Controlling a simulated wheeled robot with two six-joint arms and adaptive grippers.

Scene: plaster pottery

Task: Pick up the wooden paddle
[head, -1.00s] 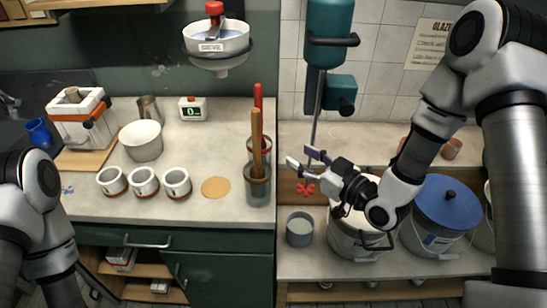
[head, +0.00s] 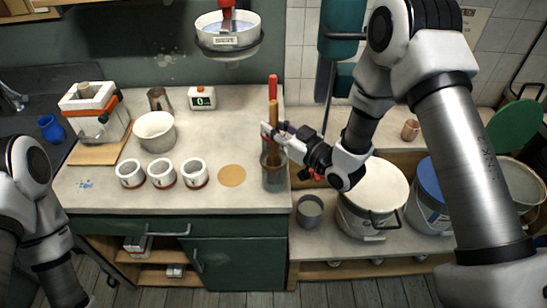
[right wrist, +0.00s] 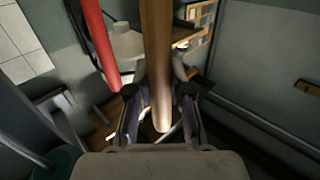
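The wooden paddle (head: 273,107) stands upright, handle up, in a grey see-through jar (head: 274,178) near the right edge of the left counter. Its lower end is hard to make out inside the jar. My right gripper (head: 274,131) comes in from the right at the handle. In the right wrist view the handle (right wrist: 157,60) runs between the two fingers of the gripper (right wrist: 161,112), with a gap showing on each side, so the gripper is open around it. My left arm shows at the left edge, but its gripper is out of view.
A red-handled tool (head: 272,86) stands just behind the paddle and shows close by in the wrist view (right wrist: 97,40). A round tan disc (head: 232,176) and several white cups (head: 194,172) sit left of the jar. A lidded white bucket (head: 372,195) stands on the lower right shelf.

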